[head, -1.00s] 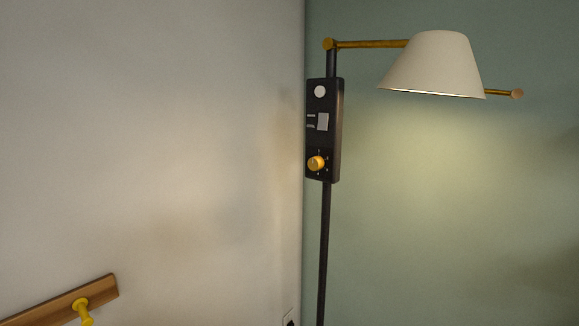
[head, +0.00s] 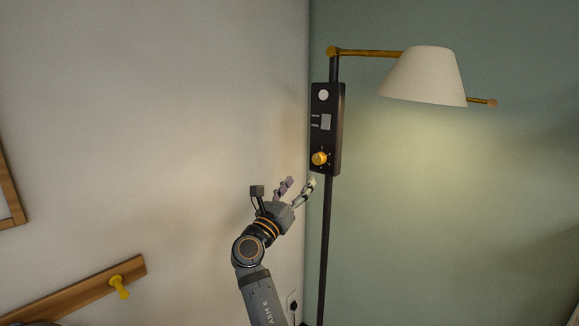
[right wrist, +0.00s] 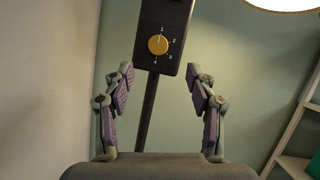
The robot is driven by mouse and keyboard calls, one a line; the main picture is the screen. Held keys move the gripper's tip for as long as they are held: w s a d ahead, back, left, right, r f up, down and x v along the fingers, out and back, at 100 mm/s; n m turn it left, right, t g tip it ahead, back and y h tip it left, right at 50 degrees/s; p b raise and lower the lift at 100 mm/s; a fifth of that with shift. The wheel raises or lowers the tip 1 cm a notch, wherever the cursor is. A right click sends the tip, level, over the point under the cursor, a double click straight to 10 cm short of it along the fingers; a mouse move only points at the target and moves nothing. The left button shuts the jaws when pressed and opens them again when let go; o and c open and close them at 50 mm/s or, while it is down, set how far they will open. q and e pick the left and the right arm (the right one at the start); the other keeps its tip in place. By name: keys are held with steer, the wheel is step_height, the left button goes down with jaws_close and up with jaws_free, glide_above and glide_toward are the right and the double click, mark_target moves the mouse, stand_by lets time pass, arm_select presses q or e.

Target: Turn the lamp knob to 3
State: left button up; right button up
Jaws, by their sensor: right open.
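The lamp knob (head: 319,158) is a round gold dial low on a black control box (head: 335,132) on the lamp's pole. In the right wrist view the knob (right wrist: 158,44) has the numbers 1 to 4 around it, with 1 at the top and 3 at the lower right. Its mark seems to point up near 1, but it is small. My right gripper (head: 299,186) is open and empty, below and a little left of the knob, apart from it. In the right wrist view its fingers (right wrist: 163,82) frame the pole below the knob. My left gripper is out of view.
The white lampshade (head: 426,77) glows below, at the upper right. A wooden rail (head: 75,292) with a yellow peg (head: 120,287) is on the left wall. A shelf (right wrist: 292,165) stands at the right in the wrist view. Space before the box looks clear.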

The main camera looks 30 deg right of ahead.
mark_target(317, 160)
steer(key=p+x, duration=0.5)
steer(key=x, duration=0.5)
steer(key=shift+d, duration=0.1)
steer(key=shift+w+d, duration=0.35)
steer(key=shift+d, duration=0.05)
steer(key=shift+a, duration=0.1)
steer(key=shift+c, duration=0.4)
